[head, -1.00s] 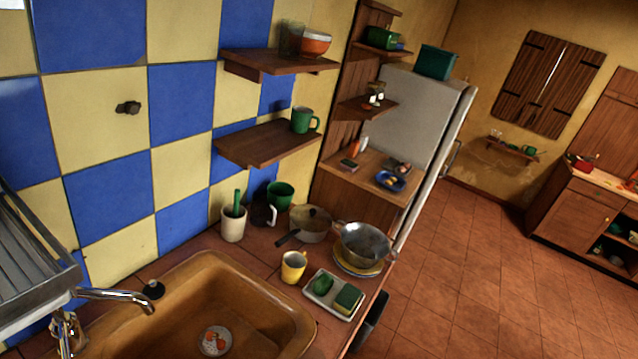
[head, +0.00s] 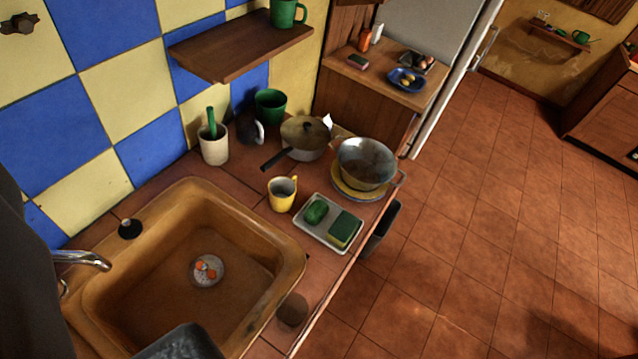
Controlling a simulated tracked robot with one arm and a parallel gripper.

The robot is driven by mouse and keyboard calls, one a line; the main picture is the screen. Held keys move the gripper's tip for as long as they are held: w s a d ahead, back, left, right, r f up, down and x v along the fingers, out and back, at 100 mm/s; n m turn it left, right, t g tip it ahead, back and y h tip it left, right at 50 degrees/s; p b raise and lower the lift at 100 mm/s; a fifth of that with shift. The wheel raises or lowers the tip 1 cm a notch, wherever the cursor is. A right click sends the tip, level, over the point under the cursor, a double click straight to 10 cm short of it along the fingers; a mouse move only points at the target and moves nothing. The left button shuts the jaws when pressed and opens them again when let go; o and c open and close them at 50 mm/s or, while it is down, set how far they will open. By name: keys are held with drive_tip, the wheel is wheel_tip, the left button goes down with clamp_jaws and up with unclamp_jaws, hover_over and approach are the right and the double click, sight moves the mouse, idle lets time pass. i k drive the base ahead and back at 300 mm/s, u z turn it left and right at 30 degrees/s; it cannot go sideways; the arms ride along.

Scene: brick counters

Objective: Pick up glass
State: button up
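No glass stands out clearly in the current view. A dim round patch (head: 292,310) lies on the counter strip right of the sink, near the front edge; I cannot tell whether it is a see-through glass or a shadow. A small pale object (head: 542,17) on the far wall shelf may be a glass, but it is too small to tell. A dark shape along the left edge and a grey one at the bottom, over the sink, look like parts of mine. The fingertips of my gripper cannot be made out.
The brown sink (head: 275,262) holds a round drain strainer. Open tiled floor (head: 480,260) lies right.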

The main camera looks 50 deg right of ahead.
sight(292, 309)
drive_tip(key=k, duration=0.85)
drive_tip(key=z, duration=0.45)
